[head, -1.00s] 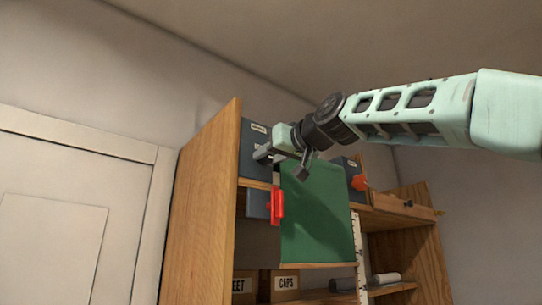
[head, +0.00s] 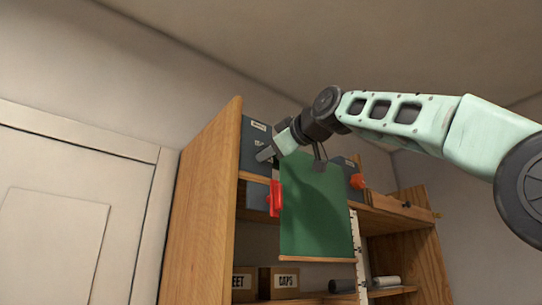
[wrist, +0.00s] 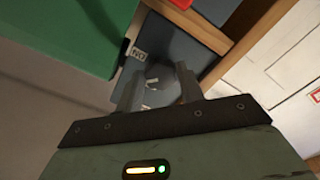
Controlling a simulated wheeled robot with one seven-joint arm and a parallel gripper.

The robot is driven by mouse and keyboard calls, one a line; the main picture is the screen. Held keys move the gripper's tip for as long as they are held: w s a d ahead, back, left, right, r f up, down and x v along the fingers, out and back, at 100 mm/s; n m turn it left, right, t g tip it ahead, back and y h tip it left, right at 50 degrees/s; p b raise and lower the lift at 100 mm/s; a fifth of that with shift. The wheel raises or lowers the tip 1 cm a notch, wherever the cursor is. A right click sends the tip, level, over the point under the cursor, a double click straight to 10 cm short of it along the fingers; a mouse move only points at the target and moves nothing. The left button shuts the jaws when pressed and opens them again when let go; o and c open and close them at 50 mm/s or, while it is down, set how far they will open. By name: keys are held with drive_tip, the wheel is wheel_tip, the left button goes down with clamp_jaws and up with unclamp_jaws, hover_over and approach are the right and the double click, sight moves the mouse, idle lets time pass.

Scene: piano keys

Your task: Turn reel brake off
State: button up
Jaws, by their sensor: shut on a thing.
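A dark grey box (head: 254,133) with small white labels is fixed at the top left of the wooden shelf; it probably carries the reel brake. In the wrist view the dark box (wrist: 180,45) shows a small label and a round grey knob (wrist: 158,76). My gripper (head: 265,154) is at the front of this box, and its fingers (wrist: 158,92) stand on either side of the knob, shut on it. The fingers hide part of the knob, and I cannot read its setting.
A green sheet (head: 317,215) hangs just right of my gripper. A red part (head: 275,198) sits below it, and an orange-red part (head: 357,181) is to the right. Labelled boxes (head: 279,282) stand on the lower shelf. A white door (head: 60,230) is at left.

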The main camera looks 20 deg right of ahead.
drive_tip(key=shift+r+n+b, duration=0.1)
drive_tip(key=shift+n+b, duration=0.6)
drive_tip(key=shift+n, duration=3.9)
drive_tip(key=o, duration=1)
drive_tip(key=b+v, duration=0.7)
drive_tip(key=v, duration=1)
drive_tip(key=shift+s+d, duration=0.1)
drive_tip(key=shift+s, duration=0.1)
